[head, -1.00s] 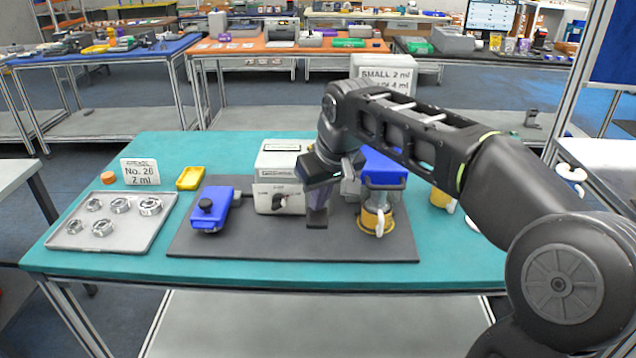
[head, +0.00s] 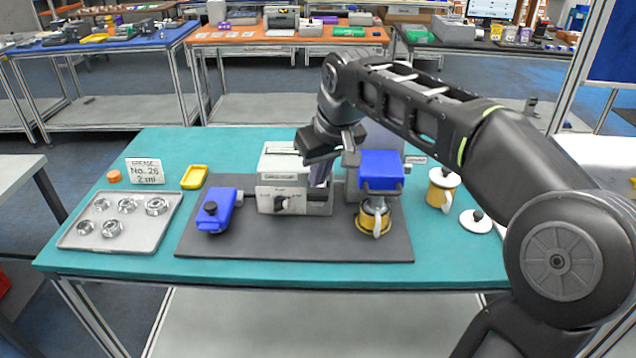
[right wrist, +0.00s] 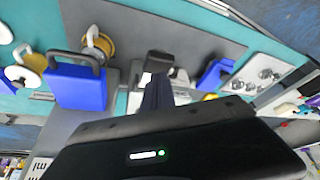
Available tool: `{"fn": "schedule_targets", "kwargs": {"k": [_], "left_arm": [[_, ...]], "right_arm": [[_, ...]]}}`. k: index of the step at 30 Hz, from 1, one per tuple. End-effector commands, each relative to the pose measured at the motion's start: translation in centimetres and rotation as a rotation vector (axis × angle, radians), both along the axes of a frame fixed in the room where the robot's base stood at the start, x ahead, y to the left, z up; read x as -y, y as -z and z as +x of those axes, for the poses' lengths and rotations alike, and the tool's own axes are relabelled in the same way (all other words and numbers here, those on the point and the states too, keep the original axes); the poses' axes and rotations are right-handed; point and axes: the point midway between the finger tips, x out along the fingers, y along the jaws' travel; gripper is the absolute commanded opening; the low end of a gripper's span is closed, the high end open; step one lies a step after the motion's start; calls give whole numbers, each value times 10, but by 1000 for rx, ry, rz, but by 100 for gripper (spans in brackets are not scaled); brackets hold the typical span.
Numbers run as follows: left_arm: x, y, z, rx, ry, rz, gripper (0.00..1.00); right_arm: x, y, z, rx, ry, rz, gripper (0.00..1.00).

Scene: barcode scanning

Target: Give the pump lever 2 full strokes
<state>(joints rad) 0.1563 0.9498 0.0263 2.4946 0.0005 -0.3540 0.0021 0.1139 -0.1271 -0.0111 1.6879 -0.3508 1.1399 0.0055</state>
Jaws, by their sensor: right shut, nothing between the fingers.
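A blue block (head: 381,168) with a dark bar stands at the right of the dark mat, above a yellow pot (head: 374,218). The block also shows in the right wrist view (right wrist: 76,88). A grey box (head: 283,165) with a dark knob on its front stands left of it. I cannot tell for certain which part is the pump lever. My right gripper (head: 319,178) is shut and empty between the box and the blue block; its tips are partly hidden in the head view. Its dark tips show in the right wrist view (right wrist: 160,60). My left gripper is not in view.
A blue device (head: 217,209) with a black knob lies on the dark mat (head: 290,247). A tray (head: 85,236) of metal rings, a grease sign (head: 146,171) and a yellow dish (head: 194,177) are at left. A white-and-yellow pot (head: 442,190) and a white lid (head: 476,221) are at right.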

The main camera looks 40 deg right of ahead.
Motion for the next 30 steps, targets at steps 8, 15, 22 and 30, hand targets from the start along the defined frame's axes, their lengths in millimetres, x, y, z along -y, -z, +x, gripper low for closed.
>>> {"fn": "schedule_targets", "kwargs": {"k": [8, 15, 22, 30], "left_arm": [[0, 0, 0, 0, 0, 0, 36], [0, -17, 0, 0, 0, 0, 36], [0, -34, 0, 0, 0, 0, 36], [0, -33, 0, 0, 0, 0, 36]], "right_arm": [[0, -1, 0, 2, 1, 0, 0], [0, -20, 0, 3, 1, 0, 0], [0, -41, 1, 3, 0, 0, 0], [0, -41, 0, 3, 0, 0, 0]]}}
